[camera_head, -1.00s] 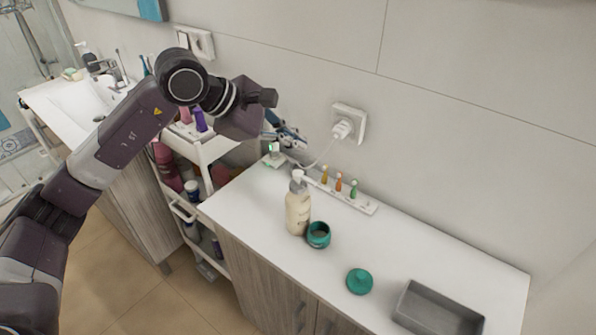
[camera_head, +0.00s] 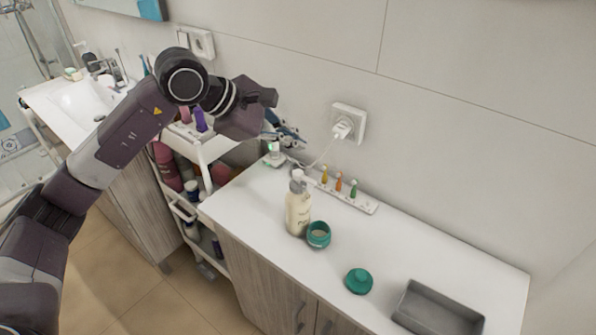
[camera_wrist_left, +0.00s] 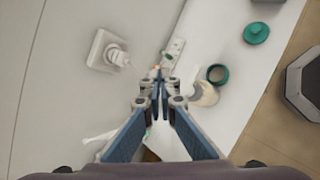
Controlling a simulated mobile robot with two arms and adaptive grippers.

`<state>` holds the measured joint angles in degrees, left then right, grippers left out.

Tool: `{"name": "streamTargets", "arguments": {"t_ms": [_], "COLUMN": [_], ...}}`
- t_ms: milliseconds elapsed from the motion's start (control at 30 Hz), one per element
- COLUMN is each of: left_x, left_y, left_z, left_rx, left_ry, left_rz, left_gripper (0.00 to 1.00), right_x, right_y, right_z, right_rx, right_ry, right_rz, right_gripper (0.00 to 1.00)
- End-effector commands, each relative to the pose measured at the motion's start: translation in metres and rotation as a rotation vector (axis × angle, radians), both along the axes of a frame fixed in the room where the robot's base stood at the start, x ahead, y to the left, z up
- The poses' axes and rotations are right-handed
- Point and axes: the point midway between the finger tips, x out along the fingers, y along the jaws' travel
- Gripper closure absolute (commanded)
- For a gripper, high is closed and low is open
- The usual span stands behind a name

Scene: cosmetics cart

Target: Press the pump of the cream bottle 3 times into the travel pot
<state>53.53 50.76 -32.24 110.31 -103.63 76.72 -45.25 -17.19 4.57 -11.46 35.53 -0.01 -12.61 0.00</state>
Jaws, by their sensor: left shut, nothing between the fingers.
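The cream bottle (camera_head: 298,213), pale with a white pump head, stands upright on the white counter. The open teal travel pot (camera_head: 318,235) stands close beside it, to the right, under the nozzle side. The teal lid (camera_head: 359,281) lies apart on the counter. My left gripper (camera_head: 299,139) is shut and empty, above and behind the bottle, not touching the pump. In the left wrist view its fingertips (camera_wrist_left: 160,88) meet. My right gripper is not in view.
A plug with a cable (camera_head: 342,129) sits in the wall socket. A grey tray (camera_head: 438,312) is at the right. A cart (camera_head: 181,204) stands left of the counter.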

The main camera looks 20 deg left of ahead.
Motion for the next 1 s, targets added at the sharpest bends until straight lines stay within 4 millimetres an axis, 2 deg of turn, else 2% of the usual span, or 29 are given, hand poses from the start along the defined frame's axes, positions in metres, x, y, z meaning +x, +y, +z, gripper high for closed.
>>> {"name": "streamTargets", "arguments": {"t_ms": [400, 567, 1000], "left_x": [0.0, -0.001, -0.002], "left_y": [0.0, -0.002, -0.005], "left_z": [0.0, 0.004, 0.032], "left_rx": [0.001, 0.013, 0.027], "left_ry": [0.0, 0.011, 0.018], "left_rz": [0.001, 0.04, 0.429], "left_gripper": [1.0, 1.0, 1.0], "right_x": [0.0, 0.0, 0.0], "right_y": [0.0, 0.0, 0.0], "right_z": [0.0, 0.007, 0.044], "right_rx": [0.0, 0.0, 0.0], "right_ry": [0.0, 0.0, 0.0], "right_rz": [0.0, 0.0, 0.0], "right_gripper": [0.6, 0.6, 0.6]}}
